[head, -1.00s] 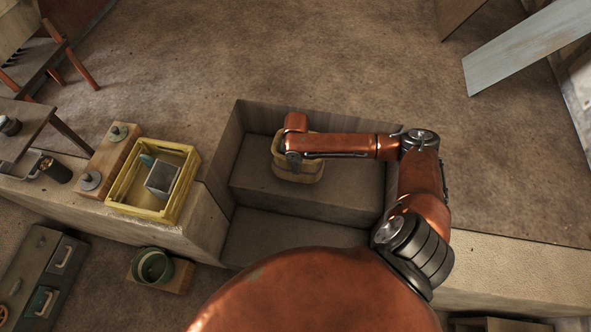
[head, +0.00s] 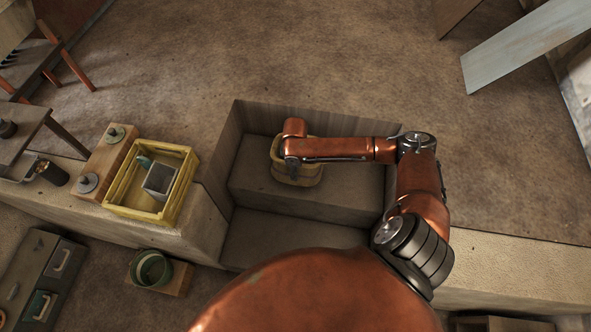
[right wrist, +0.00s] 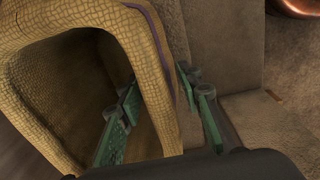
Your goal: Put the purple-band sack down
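The purple-band sack (head: 306,175) is a tan, woven, open-topped bag at the raised step inside the recess. My right arm reaches across it from the right and covers part of it. In the right wrist view the sack (right wrist: 60,45) fills the left side, with a thin purple band along its rim. My right gripper (right wrist: 165,108) straddles the sack's wall, one green finger inside the sack and the other outside. The fingers are apart, with a gap beside the outer finger. My left gripper is not in view.
The recess has a raised step (head: 345,195) and a lower floor (head: 285,240), both with bare room. Its walls stand close on the left and back. To the left, a yellow crate (head: 131,208) holds a grey box (head: 159,181). A wooden block with pegs (head: 108,150) stands beside it.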

